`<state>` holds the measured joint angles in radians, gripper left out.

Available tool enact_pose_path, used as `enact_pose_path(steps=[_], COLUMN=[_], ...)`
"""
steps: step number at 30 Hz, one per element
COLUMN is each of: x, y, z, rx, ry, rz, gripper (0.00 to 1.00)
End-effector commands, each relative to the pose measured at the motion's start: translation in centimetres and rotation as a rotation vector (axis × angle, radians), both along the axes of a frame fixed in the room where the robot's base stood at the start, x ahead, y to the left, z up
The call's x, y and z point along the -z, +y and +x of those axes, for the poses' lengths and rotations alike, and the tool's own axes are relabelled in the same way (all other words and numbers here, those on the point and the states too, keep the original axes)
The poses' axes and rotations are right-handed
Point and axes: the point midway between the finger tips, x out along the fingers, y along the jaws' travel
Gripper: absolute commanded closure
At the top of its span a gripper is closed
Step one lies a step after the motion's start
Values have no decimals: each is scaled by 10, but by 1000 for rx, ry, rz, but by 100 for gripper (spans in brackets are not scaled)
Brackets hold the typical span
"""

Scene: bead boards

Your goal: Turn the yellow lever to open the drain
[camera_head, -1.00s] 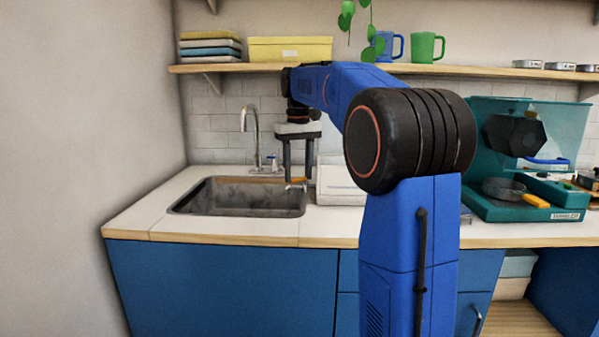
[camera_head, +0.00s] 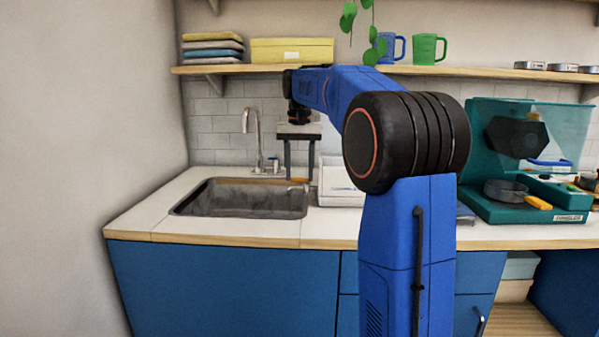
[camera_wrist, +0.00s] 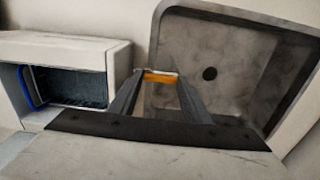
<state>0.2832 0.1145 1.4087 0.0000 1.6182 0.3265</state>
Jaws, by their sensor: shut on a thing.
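The yellow lever (camera_head: 299,180) is a small yellow-orange bar at the right rim of the sink (camera_head: 190,196). In the wrist view the lever (camera_wrist: 160,76) lies crosswise between the two dark fingers of my gripper (camera_wrist: 158,82), at their tips. My gripper (camera_head: 299,178) points down there and is shut on the lever. A small metal fitting shows beside the lever at the sink's edge. The head view does not show the drain hole.
A tall metal faucet (camera_head: 254,140) stands behind the sink. A white box (camera_head: 340,184) stands close to the right of my gripper; its open compartment (camera_wrist: 72,86) shows in the wrist view. A shelf (camera_head: 220,69) runs above my arm. The counter left of the sink is clear.

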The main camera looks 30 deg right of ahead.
Motion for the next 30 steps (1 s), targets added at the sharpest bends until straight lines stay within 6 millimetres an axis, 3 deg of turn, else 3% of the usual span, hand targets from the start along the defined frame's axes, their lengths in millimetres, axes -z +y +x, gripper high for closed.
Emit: enact_pose_path(steps=[8, 9, 11, 22, 30], x=[0, 0, 0, -4, -44], y=[0, 0, 0, 0, 0], z=[0, 0, 0, 0, 1], rx=[1, 1, 1, 0, 0], ry=[0, 0, 0, -1, -2], rz=[0, 0, 0, -1, 0], gripper=[79, 52, 38, 38, 38])
